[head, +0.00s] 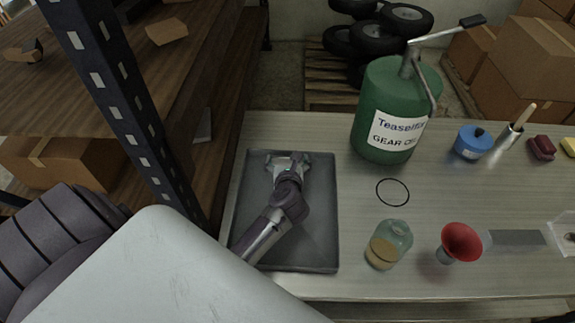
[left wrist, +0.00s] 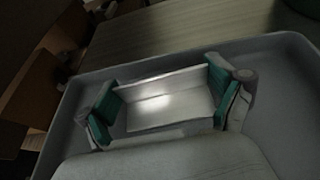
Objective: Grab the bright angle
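The bright angle (left wrist: 165,98) is a short, shiny L-shaped metal piece in the left wrist view. It lies crosswise between the two teal-padded fingers of my left gripper (left wrist: 165,103). Its two ends meet the pads, so the fingers appear closed on it. In the head view my left gripper (head: 288,163) reaches down into the far part of the dark grey tray (head: 315,235). There the angle shows only as a small pale piece by the fingertips. I cannot tell whether it touches the tray floor. My right gripper is not in view.
Right of the tray stand a green gear oil can (head: 385,110), a black ring (head: 393,192), a glass jar (head: 389,245) and a red funnel (head: 461,242). A blue tin (head: 472,142) is farther right. A shelf upright (head: 120,100) rises close on the left.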

